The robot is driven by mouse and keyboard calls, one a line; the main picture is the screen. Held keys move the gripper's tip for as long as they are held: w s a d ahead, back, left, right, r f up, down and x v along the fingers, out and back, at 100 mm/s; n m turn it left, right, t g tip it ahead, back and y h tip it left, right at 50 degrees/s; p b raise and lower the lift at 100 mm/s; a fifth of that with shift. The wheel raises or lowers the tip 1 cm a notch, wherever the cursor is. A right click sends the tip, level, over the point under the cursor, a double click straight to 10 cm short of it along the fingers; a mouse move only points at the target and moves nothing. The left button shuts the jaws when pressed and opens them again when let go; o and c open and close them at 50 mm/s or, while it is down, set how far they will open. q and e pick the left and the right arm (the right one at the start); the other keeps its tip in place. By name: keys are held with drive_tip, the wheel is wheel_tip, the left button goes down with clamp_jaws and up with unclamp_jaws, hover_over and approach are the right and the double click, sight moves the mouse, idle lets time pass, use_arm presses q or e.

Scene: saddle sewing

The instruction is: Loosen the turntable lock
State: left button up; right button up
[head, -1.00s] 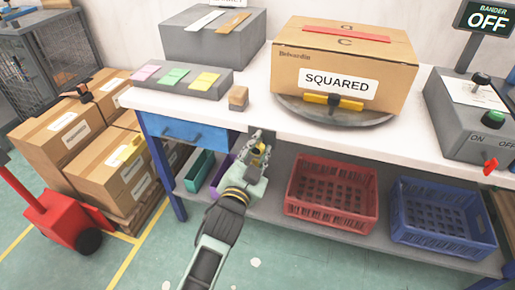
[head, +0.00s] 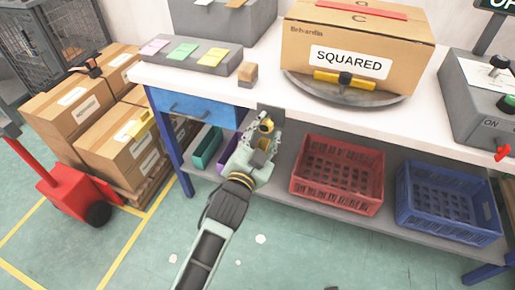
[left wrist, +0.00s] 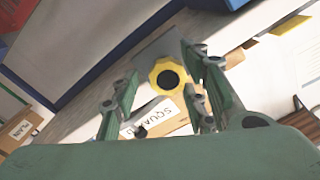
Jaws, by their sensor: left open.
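A yellow knob with a dark centre, which I take for the turntable lock, sits on a grey plate under the bench's front edge in the head view (head: 266,125). In the left wrist view the knob (left wrist: 167,78) is face-on. My left gripper (head: 262,138) is open in front of the knob. In the left wrist view its green fingers (left wrist: 163,100) stand on both sides of the knob, with visible gaps. The round grey turntable (head: 388,99) is on the bench, bearing a carton labelled SQUARED (head: 352,38). The right gripper is out of view.
A blue drawer (head: 195,106) is left of the knob. Red (head: 337,185) and blue (head: 440,208) crates stand on the shelf below. A grey control box (head: 470,105) is at the bench's right. Cartons (head: 120,140) and a red pallet truck (head: 70,195) stand left.

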use_arm(q)
drive_tip(key=v, duration=1)
